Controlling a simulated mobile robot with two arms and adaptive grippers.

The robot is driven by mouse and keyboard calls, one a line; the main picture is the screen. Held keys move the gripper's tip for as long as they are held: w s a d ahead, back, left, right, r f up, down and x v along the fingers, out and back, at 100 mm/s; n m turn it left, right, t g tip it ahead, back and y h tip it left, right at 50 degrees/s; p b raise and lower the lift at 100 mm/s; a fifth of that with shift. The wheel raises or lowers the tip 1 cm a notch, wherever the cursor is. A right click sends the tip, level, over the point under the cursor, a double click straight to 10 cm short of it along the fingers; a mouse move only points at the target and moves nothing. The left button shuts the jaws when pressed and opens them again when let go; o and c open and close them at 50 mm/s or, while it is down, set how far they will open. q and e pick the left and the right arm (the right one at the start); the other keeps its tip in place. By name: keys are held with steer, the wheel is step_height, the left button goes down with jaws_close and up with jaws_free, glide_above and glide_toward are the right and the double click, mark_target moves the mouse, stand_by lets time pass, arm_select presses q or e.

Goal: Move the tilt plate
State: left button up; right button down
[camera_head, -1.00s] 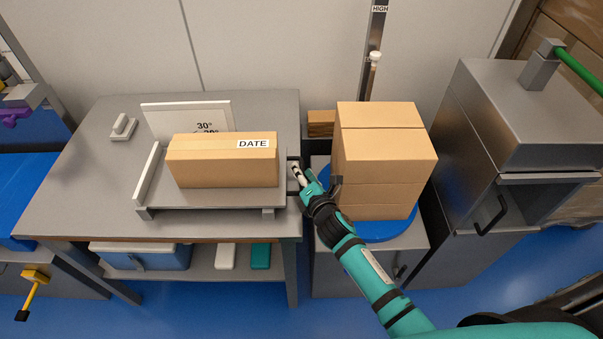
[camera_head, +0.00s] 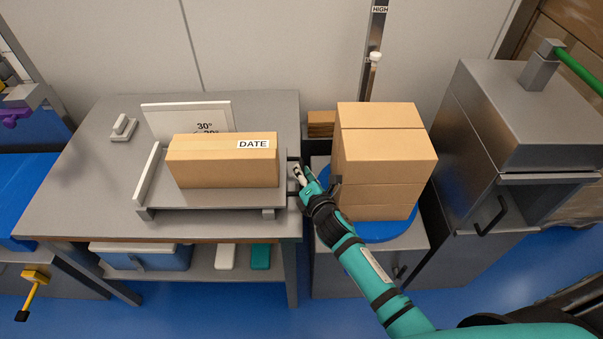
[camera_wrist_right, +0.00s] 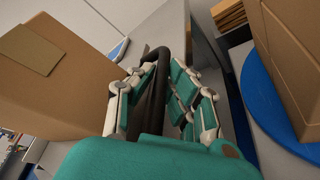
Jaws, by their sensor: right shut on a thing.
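The tilt plate (camera_head: 205,198) is a grey plate on the metal table, with a pale upright strip along its left side. A cardboard box (camera_head: 222,168) with a DATE label lies on it. A white panel (camera_head: 188,117) marked 30° stands behind the box. My right gripper (camera_head: 297,172) is at the plate's right side. In the right wrist view its fingers (camera_wrist_right: 157,95) are shut around a dark bar handle (camera_wrist_right: 158,85). The handle's join to the plate is mostly hidden in the head view. My left gripper is not in view.
Stacked cardboard boxes (camera_head: 383,150) stand on a blue round turntable (camera_head: 385,230) close to the right of my gripper. A steel cabinet (camera_head: 520,115) stands further right. The table's left part (camera_head: 90,185) is clear apart from a small grey block (camera_head: 123,126).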

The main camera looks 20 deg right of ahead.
step_height(320, 180, up, 15)
steer(key=w+a+n+g+h+p, duration=0.1)
steer(key=a+n+p, duration=0.1)
steer(key=p, duration=1.4)
steer(key=shift+a+n, duration=0.35)
steer(key=shift+n, duration=0.15)
steer(key=shift+f, duration=0.1)
steer(key=c, duration=1.4)
jaws_free()
steer(key=shift+c, duration=0.2)
steer(key=shift+o, duration=0.5)
steer(key=shift+f, duration=0.1)
steer(key=shift+s+f, duration=0.1)
steer(key=v, duration=1.2)
steer(key=shift+a, duration=0.15)
